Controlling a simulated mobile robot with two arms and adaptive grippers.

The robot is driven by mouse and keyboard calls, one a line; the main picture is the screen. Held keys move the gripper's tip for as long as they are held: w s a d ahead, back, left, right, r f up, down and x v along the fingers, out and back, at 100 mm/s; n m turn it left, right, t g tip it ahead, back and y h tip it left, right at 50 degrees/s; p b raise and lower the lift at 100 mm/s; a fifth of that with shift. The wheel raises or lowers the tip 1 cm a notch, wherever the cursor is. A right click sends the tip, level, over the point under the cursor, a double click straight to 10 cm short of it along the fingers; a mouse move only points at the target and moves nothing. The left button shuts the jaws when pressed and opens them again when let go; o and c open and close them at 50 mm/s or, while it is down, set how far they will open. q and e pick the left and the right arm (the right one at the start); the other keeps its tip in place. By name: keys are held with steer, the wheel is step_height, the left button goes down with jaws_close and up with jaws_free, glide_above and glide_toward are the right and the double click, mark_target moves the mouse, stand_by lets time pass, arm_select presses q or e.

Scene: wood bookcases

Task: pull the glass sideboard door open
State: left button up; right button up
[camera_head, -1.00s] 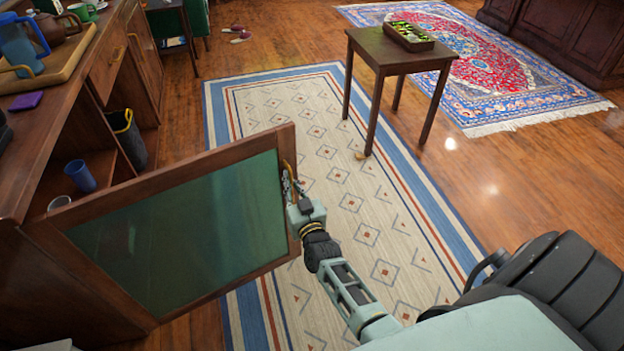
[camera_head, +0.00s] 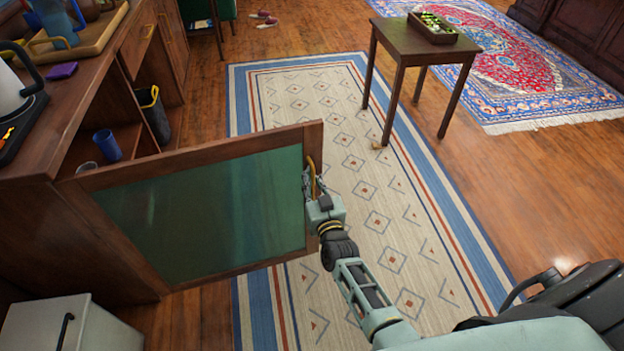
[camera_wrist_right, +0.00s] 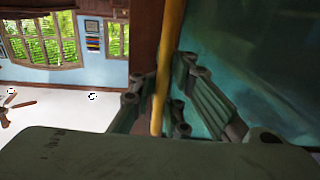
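The glass sideboard door (camera_head: 225,213), a wood frame around a dark green pane, stands swung well out from the sideboard (camera_head: 55,130). Its brass handle (camera_head: 312,178) is near the free edge. My right gripper (camera_head: 314,190) is at that handle. In the right wrist view the yellow handle bar (camera_wrist_right: 168,65) runs between the fingers of my right gripper (camera_wrist_right: 162,108), which are closed around it. The fingertips are partly hidden in the head view. My left gripper is not in view.
A small wood table (camera_head: 393,45) with a tray (camera_head: 432,28) stands on the striped rug (camera_head: 350,120). A blue cup (camera_head: 107,145) sits on the open shelf and a dark bin (camera_head: 154,114) stands beyond it. A white cabinet (camera_head: 75,325) is at lower left.

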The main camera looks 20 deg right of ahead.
steer(key=shift+o, duration=0.5)
steer(key=shift+s+f, duration=0.1)
steer(key=shift+s, duration=0.1)
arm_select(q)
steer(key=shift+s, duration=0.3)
arm_select(e)
steer(key=s+a, duration=0.1)
steer(key=s, duration=1)
steer(key=shift+s+a, duration=0.25)
steer(key=shift+a, duration=0.05)
